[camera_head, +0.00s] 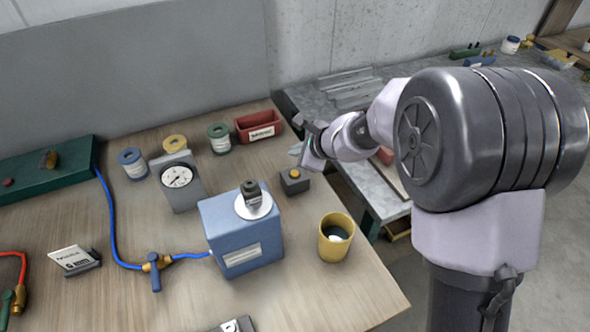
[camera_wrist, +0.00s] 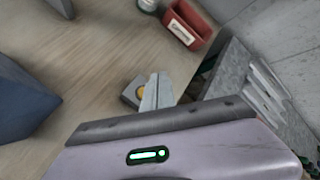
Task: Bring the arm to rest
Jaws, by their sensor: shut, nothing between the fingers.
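My arm reaches in from the right in the head view, with the large dark shoulder and pale links in front of the second bench. My gripper (camera_head: 297,150) is above the wooden table's right edge, close to a small dark box with a yellow button (camera_head: 294,181). In the wrist view my gripper's fingers (camera_wrist: 157,90) are together and empty, pointing out over the table. They partly cover the box with the yellow button (camera_wrist: 137,92). Whether the fingers touch the box cannot be told.
A blue box (camera_head: 241,232) with a small jar on its white disc stands mid-table. A yellow cup (camera_head: 335,240) stands right of it. A red bin (camera_head: 258,126), jars and a gauge (camera_head: 180,181) stand behind. A grey bench (camera_head: 372,180) is under my arm.

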